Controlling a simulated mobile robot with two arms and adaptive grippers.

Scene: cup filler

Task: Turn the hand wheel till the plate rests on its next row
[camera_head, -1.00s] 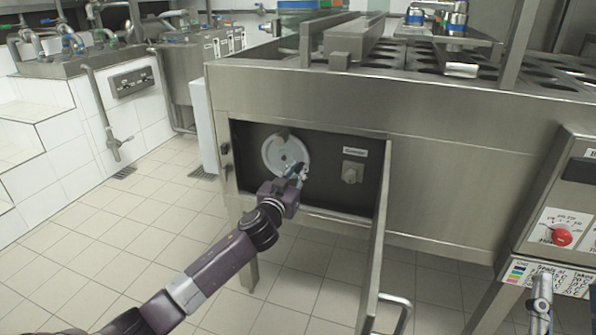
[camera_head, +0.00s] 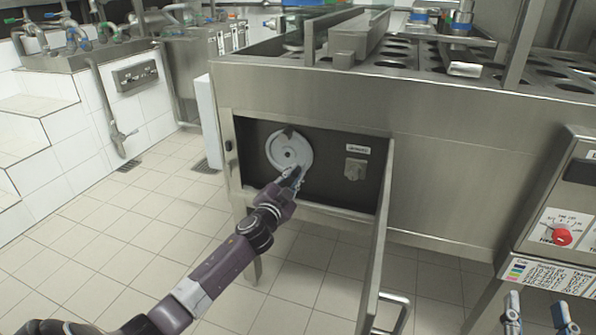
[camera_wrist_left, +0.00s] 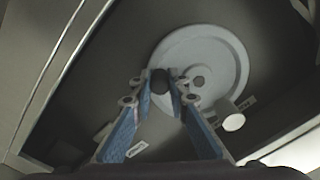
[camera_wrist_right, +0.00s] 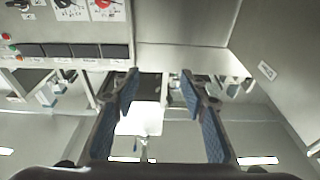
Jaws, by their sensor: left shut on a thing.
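The hand wheel (camera_head: 277,147) is a pale grey disc in a dark recess of the steel machine. I cannot tell which part is the plate.
A grey knob (camera_head: 355,169) under a label is right of the wheel. The open door (camera_head: 376,245) with its handle hangs right of the recess. A control panel with a red dial (camera_head: 562,237) stands at the far right. The tiled floor at left is clear.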

